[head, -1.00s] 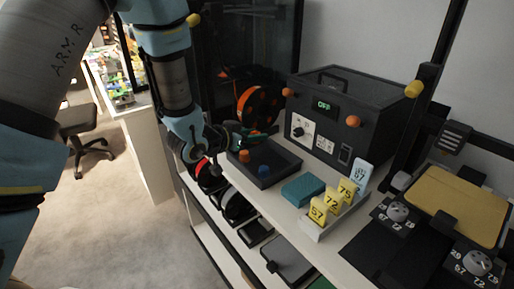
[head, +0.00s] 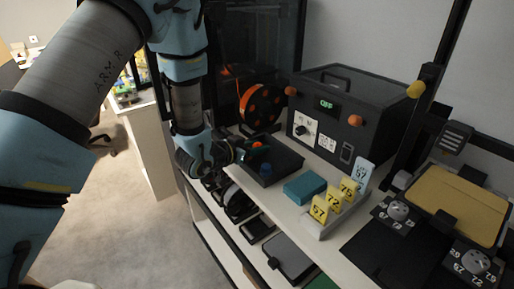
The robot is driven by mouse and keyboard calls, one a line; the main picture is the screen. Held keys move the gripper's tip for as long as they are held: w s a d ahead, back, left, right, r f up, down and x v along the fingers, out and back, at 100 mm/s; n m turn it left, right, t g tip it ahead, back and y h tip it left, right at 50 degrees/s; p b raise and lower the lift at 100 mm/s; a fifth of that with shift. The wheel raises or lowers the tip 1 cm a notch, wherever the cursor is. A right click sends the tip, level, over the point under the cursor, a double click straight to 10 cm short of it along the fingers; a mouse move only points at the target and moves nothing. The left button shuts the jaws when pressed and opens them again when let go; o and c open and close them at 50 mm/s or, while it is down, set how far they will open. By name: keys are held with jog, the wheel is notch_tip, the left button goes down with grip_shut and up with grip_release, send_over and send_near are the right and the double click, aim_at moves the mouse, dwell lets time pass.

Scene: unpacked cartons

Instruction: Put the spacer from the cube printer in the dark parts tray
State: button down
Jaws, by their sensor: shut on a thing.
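The dark parts tray (head: 290,163) lies on the white bench in front of the grey box with a display. The dark glass-walled frame (head: 260,60) at the back left may be the cube printer; I cannot tell.
The grey box (head: 350,115) with orange knobs stands behind the tray. A teal block (head: 304,189) and a rack of yellow number tags (head: 333,207) stand to its right. An orange spool (head: 259,105) is at the back. Dark items fill the shelf below.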

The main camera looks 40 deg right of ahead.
jog(key=shift+s+a+f+b, duration=0.1)
jog(key=shift+a+f+b, duration=0.1)
jog(key=shift+f, duration=0.25)
jog(key=shift+s+a+f+b, duration=0.1)
jog(key=shift+f+b, duration=0.1)
jog(key=shift+f, duration=0.25)
jog(key=c, duration=0.8)
grip_release()
jog(key=shift+d+r+p, duration=0.1)
jog(key=shift+r+p, duration=0.5)
jog(key=shift+p, duration=0.2)
jog(key=b+v, duration=0.3)
jog(key=v, duration=0.9)
jog(key=shift+w+d+r, duration=0.15)
jog(key=shift+r, duration=0.2)
